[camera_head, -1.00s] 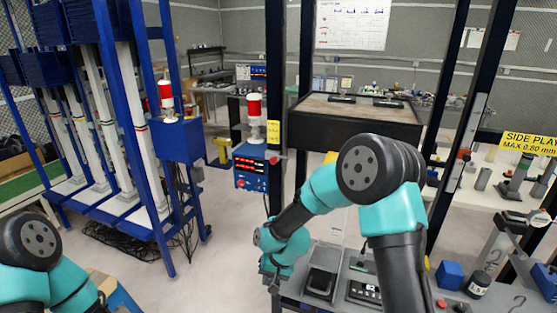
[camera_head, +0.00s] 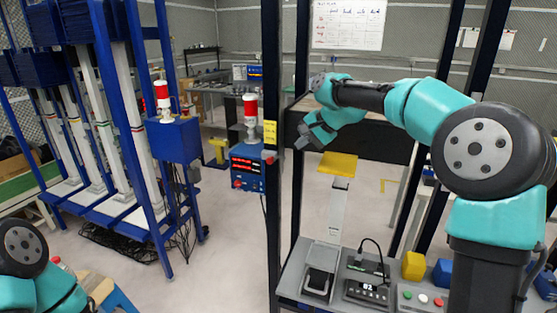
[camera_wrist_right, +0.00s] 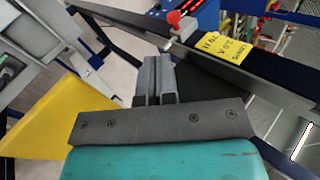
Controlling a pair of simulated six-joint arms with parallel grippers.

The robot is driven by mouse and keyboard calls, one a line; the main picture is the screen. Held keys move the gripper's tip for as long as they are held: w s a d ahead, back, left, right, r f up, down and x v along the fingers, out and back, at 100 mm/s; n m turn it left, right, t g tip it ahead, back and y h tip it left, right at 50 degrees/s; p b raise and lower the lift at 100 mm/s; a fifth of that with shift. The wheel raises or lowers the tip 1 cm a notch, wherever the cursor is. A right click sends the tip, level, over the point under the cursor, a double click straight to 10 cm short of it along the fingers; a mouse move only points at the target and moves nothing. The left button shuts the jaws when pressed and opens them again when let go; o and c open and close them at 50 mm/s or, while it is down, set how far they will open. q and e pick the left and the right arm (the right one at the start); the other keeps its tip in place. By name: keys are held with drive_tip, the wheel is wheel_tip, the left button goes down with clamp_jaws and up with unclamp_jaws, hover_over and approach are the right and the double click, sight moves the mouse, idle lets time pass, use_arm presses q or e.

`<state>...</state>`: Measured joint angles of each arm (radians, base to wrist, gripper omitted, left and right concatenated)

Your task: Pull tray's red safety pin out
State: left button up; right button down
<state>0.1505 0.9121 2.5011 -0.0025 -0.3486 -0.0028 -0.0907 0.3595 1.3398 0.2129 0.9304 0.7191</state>
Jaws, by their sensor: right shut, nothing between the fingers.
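A small red-headed pin (camera_wrist_right: 174,17) stands in the dark post beside a yellow label in the right wrist view. It also shows as a small red spot (camera_head: 270,160) on the post in the head view. My right gripper (camera_head: 302,143) is shut and empty, to the right of the post and apart from the pin. Its fingers (camera_wrist_right: 152,68) point towards the post in the wrist view. A flat yellow plate (camera_head: 338,163) tops a pale upright column below the gripper. I cannot tell whether this is the tray. My left gripper is out of view.
Dark posts (camera_head: 271,240) frame the work area. A grey bench (camera_head: 284,285) holds a scale, a display box and a button panel (camera_head: 420,299). A blue box with red displays (camera_head: 248,167) stands behind the post. Blue racks (camera_head: 110,100) fill the left.

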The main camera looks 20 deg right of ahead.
drive_tip(key=shift+s+d+f, duration=0.1)
drive_tip(key=shift+d, duration=0.5)
drive_tip(key=shift+s+d+f, duration=0.1)
drive_tip(key=shift+d, duration=0.45)
drive_tip(key=shift+w+f, duration=0.1)
drive_tip(key=w+a+r+x, duration=0.1)
drive_tip(key=x, duration=1.2)
drive_tip(key=shift+w+r, duration=0.2)
drive_tip(key=shift+r, duration=0.15)
